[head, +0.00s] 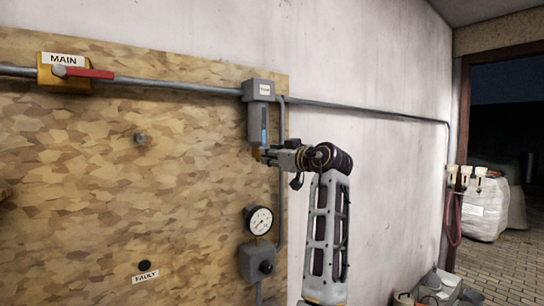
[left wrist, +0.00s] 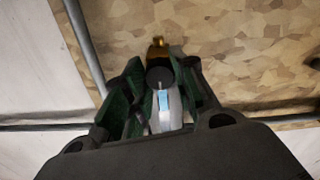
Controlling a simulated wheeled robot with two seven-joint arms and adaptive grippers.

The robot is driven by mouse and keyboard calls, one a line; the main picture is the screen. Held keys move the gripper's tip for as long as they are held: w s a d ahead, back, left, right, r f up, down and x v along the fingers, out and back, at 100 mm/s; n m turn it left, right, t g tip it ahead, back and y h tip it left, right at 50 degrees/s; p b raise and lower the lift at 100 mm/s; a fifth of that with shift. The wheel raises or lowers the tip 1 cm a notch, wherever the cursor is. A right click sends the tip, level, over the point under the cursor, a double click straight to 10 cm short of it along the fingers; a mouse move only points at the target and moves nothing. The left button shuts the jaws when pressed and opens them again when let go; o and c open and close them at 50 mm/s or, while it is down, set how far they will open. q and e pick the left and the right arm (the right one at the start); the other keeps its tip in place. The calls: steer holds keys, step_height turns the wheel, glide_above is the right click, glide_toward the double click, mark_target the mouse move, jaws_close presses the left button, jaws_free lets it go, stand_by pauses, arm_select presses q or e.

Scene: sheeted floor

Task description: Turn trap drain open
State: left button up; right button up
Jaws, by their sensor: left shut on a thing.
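The grey trap (head: 260,122) with a blue sight strip hangs from the pipe at the right edge of the wood board. Its brass-coloured drain (head: 256,154) is at the bottom, mostly hidden by my left gripper (head: 268,157), which reaches in from the right. In the left wrist view the fingers of my left gripper (left wrist: 160,85) stand on both sides of a dark round drain knob (left wrist: 160,77), shut on it. The brass tip (left wrist: 158,42) shows beyond the knob, and the trap body (left wrist: 165,118) shows below it. My right gripper is not in view.
A yellow MAIN valve (head: 65,84) with a red lever (head: 90,73) sits on the pipe at upper left. A pressure gauge (head: 259,221) and a grey box (head: 257,262) with a dark knob are below the trap.

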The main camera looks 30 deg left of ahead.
arm_select(q)
steer(key=shift+m, duration=8.8)
steer(key=o, duration=1)
steer(key=shift+w+d, duration=0.1)
steer(key=shift+w, duration=0.05)
steer(key=shift+o, duration=0.2)
steer(key=v, duration=1.2)
